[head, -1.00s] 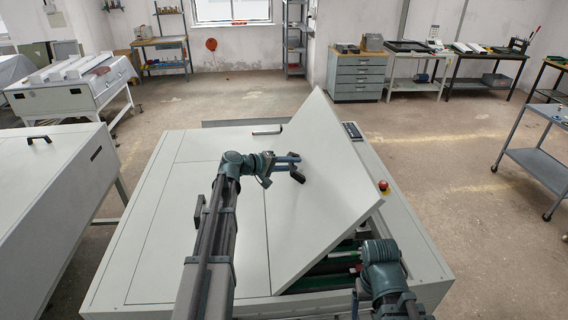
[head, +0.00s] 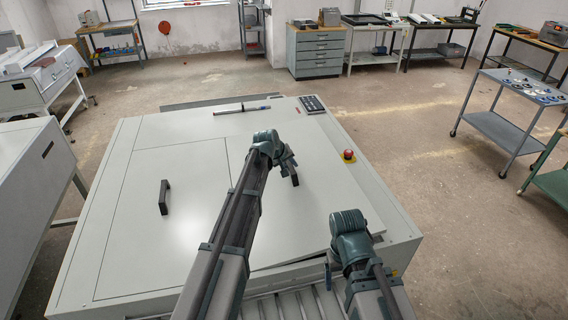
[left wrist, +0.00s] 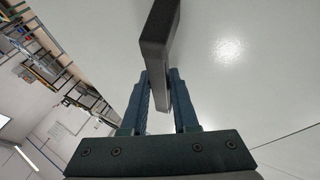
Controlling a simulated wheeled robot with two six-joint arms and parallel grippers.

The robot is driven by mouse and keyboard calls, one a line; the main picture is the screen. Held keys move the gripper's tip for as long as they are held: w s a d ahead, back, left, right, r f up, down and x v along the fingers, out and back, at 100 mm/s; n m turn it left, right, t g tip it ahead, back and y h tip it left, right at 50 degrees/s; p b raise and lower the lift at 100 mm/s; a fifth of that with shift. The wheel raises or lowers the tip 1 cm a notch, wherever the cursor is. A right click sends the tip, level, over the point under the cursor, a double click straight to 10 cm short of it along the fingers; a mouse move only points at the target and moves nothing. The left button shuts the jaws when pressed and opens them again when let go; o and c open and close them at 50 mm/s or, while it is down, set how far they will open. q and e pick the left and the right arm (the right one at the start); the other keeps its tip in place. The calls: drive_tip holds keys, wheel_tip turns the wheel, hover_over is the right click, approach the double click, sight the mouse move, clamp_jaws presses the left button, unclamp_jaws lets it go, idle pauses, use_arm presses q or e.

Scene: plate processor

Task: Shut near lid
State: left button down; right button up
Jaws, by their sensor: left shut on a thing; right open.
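The near lid (head: 285,215) is the right-hand pale panel on top of the plate processor (head: 105,215). It lies almost flat, with a thin dark gap along its front edge. Its dark handle (head: 295,180) stands near the middle of the panel. My left gripper (head: 287,162) is at this handle. In the left wrist view, the fingers (left wrist: 160,92) of the left gripper are shut on the dark handle bar (left wrist: 160,45).
Another flat panel (head: 165,240) with a dark handle (head: 163,197) lies to the left. A red button (head: 348,155) and a keypad (head: 312,104) sit along the right side of the machine. A grey cart (head: 500,125) stands to the right, with clear floor between.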

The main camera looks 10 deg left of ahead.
use_arm(q)
drive_tip(key=shift+w+d+f+b, duration=0.1)
drive_tip(key=shift+d+f+b, duration=0.05)
drive_tip(key=shift+f+b, duration=0.55)
drive_tip(key=shift+w+d+f+b, duration=0.15)
drive_tip(key=shift+f+b, duration=0.25)
drive_tip(key=shift+f, duration=0.45)
drive_tip(key=shift+s, duration=0.2)
use_arm(e)
wheel_tip(320, 180, down, 3)
drive_tip(key=shift+f, duration=0.1)
use_arm(q)
drive_tip(key=shift+f, duration=0.1)
use_arm(e)
drive_tip(key=shift+s, duration=0.1)
use_arm(q)
drive_tip(key=c, duration=0.7)
unclamp_jaws()
drive_tip(key=shift+s+a+r+p, duration=0.1)
drive_tip(key=shift+s+r+p, duration=0.1)
drive_tip(key=shift+r+p, duration=0.25)
drive_tip(key=p+v, duration=1)
drive_tip(key=v, duration=0.3)
use_arm(e)
wheel_tip(320, 180, up, 11)
